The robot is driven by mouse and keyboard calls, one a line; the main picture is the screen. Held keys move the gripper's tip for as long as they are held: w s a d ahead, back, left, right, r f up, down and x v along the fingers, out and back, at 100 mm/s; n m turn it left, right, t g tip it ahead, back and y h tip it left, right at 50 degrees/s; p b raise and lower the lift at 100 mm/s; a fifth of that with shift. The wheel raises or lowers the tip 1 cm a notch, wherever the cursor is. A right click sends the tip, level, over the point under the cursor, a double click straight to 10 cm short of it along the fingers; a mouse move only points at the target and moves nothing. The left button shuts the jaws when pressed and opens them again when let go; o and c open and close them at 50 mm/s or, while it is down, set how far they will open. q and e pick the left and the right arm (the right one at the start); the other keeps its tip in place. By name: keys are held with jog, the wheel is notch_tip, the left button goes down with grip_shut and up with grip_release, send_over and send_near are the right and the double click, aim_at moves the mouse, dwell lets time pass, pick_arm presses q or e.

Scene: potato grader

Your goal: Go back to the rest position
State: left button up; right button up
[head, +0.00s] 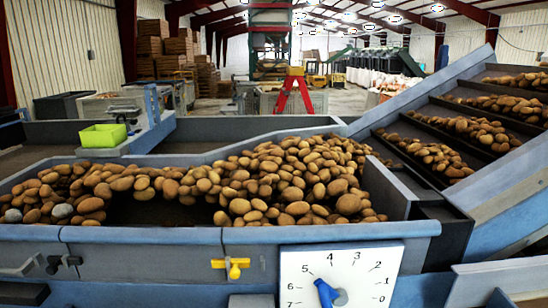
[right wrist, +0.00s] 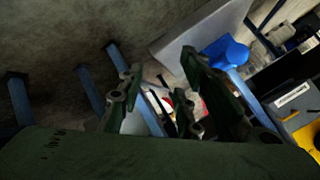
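My right gripper (right wrist: 162,66) shows in the right wrist view, its two dark green fingers apart with nothing held between them. A blue rounded part (right wrist: 228,52) on a pale panel (right wrist: 190,38) is beyond the fingertips, apart from them as far as I can see. Neither gripper shows in the head view. There, a white dial plate (head: 340,262) with numbers is at the front, and its blue pointer (head: 327,292) is turned up and left, toward the 5. My left gripper is in neither view.
A grader trough (head: 190,236) full of potatoes (head: 290,180) spans the front. A yellow handle (head: 233,267) sticks out of its front panel. A sloped conveyor (head: 500,180) rises at right. A green tray (head: 103,136) rests on the ledge behind. Blue legs (right wrist: 92,92) stand near my right gripper.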

jog(key=s+d+f+n+g, duration=0.2)
jog(key=s+f, duration=0.3)
jog(key=s, duration=0.4)
jog(key=s+d+f+n+g+h, duration=0.1)
jog(key=s+f+n+g, duration=0.3)
jog(key=s, duration=0.5)
jog(key=s+d+f+n+g, duration=0.3)
jog(key=s+f+n, duration=0.1)
jog(key=s+f, duration=0.4)
jog(key=shift+s+f+h, duration=0.25)
jog(key=shift+s+h, duration=0.15)
jog(key=shift+s, duration=0.55)
jog(key=shift+w, duration=0.1)
